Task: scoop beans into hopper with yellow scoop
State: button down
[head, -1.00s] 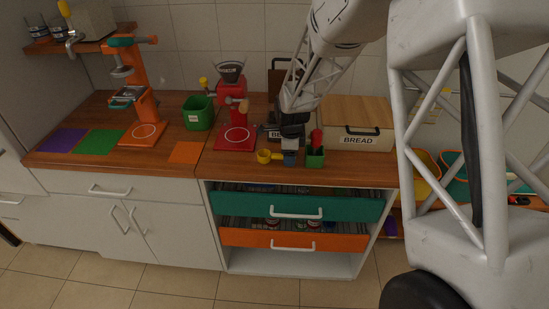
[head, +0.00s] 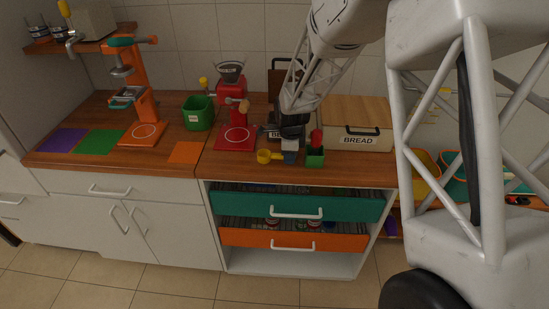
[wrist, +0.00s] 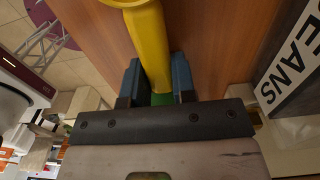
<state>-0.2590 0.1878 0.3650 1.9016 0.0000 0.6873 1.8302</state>
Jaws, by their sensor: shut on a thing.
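My gripper (head: 289,150) is shut on the handle of the yellow scoop (head: 267,156), low over the counter. In the wrist view the yellow handle (wrist: 151,45) runs between the two dark blue fingers (wrist: 156,82). The scoop's cup points left in the head view. The dark hopper (head: 231,71) sits on top of the red grinder (head: 232,92), to the left of and behind my gripper. A box lettered BEANS (wrist: 293,68) shows at the right of the wrist view; my arm mostly hides it in the head view. No beans are clearly visible.
A small green holder (head: 315,158) with a red-handled item stands just right of my gripper. The bread box (head: 357,139) is farther right. A green bin (head: 198,118) stands left of the grinder. Teal (head: 345,208) and orange (head: 345,243) drawers are partly open below.

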jog(key=shift+r, duration=0.25)
jog(key=shift+r, duration=2.25)
dwell(0.3)
jog(key=c, duration=1.4)
grip_release()
jog(key=shift+c, duration=0.2)
grip_shut()
